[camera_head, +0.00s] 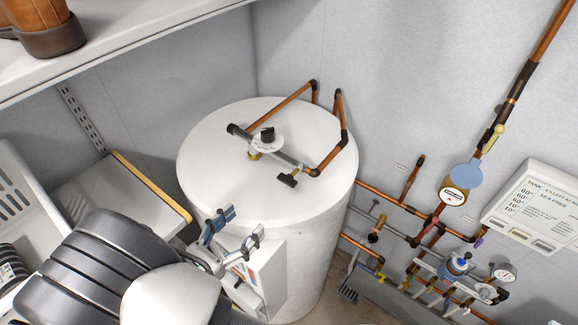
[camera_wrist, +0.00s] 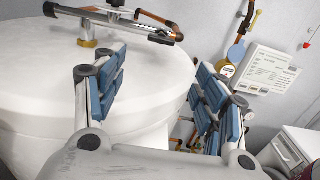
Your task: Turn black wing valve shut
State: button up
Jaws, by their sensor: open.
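Two black fittings stand on top of the white tank (camera_head: 210,165). One is a black knob (camera_head: 268,134) on a round white dial. The other is a small black wing-shaped handle (camera_head: 289,180) at the near end of the grey pipe; it also shows at the top of the wrist view (camera_wrist: 161,37). I cannot tell for certain which is the wing valve. My gripper (camera_head: 233,232) is open and empty, in front of the tank's near side, apart from both fittings. In the wrist view its blue-padded fingers (camera_wrist: 160,92) are spread wide, with the tank behind them.
Copper pipes (camera_head: 332,158) rise over the tank's back right. Several pipes, valves and gauges (camera_head: 455,265) line the right wall below a white sign (camera_head: 540,200). A shelf (camera_head: 130,45) with brown boots hangs upper left. The tank's front top is clear.

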aim_at(284, 183)
jog(key=p+x, duration=0.1)
jog(key=x, duration=1.6)
jog(key=shift+s+d+p, duration=0.1)
jog(key=shift+p, duration=0.25)
jog(key=shift+c, duration=0.5)
jog(key=c, duration=1)
